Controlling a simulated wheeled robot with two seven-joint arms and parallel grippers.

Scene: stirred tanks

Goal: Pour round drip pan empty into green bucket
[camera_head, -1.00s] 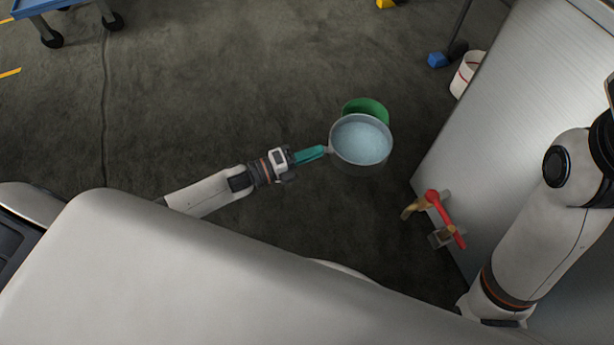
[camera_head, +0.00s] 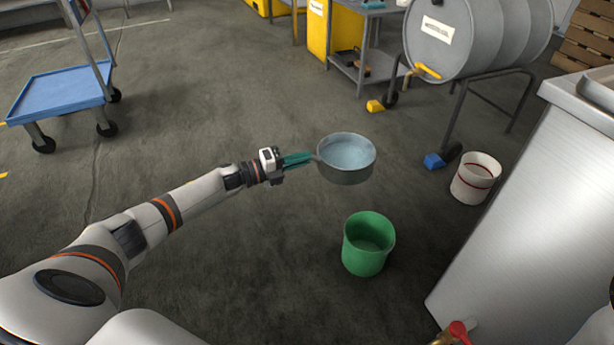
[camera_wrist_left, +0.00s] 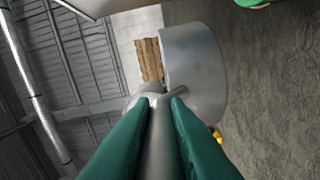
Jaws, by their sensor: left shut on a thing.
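The round drip pan (camera_head: 346,172) is a grey metal pan with pale bluish liquid in it, held about level. My left gripper (camera_head: 310,158) has green fingers and is shut on the pan's handle. In the left wrist view the fingers (camera_wrist_left: 160,110) close around the handle, with the pan's side (camera_wrist_left: 195,75) beyond them. The green bucket (camera_head: 364,255) stands upright on the floor, lower in the head view than the pan. I see into its open top, and it looks empty. A bit of green shows at the top of the wrist view. My right gripper is not in view.
A steel tank (camera_head: 530,200) with a red-handled tap (camera_head: 458,332) stands at the right. A white bucket (camera_head: 475,178) with red bands is beside it. A grey drum (camera_head: 470,40) lies on a stand behind. A blue cart (camera_head: 58,95) is at the far left. Floor around the bucket is clear.

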